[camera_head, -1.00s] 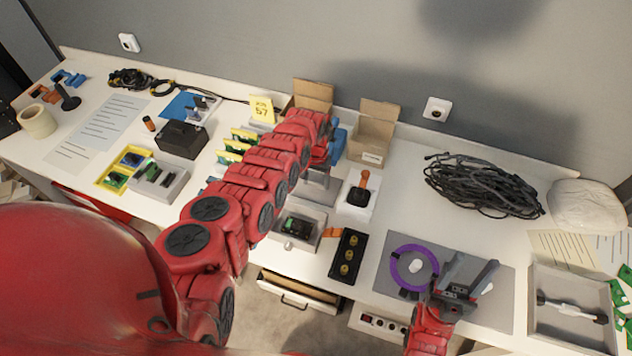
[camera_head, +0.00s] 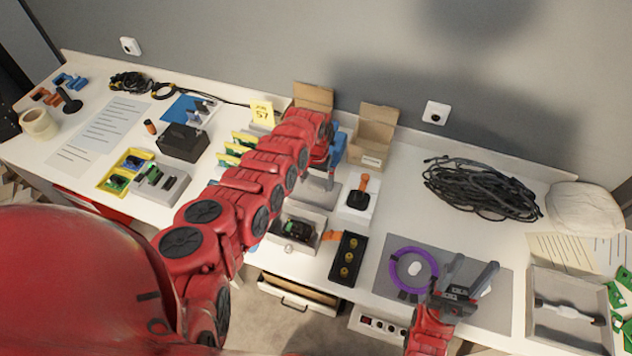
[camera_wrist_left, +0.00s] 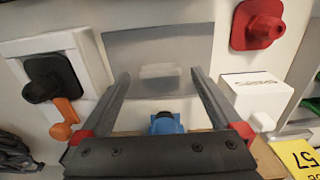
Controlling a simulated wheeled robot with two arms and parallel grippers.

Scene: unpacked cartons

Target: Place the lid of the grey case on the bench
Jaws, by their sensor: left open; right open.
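The grey case (camera_head: 312,243) stands open near the bench's front edge, with a dark and green device (camera_head: 298,229) inside. A flat grey panel with a small pale block handle, seemingly the lid (camera_wrist_left: 150,43), lies behind the case; in the head view my arm partly hides it. My left gripper (camera_wrist_left: 160,74) is open above the panel, its fingers on either side of the handle, with nothing held. Whether the fingers reach down to the handle I cannot tell. My right gripper (camera_head: 470,269) is open and empty over the grey mat (camera_head: 385,283), beside a purple ring (camera_head: 393,268).
A white tray with a black and orange joystick (camera_head: 358,197) stands close beside the panel. A black box with brass knobs (camera_head: 347,258) is right of the case. A red knob (camera_wrist_left: 262,25) and a white box (camera_wrist_left: 245,95) flank the panel's other side.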

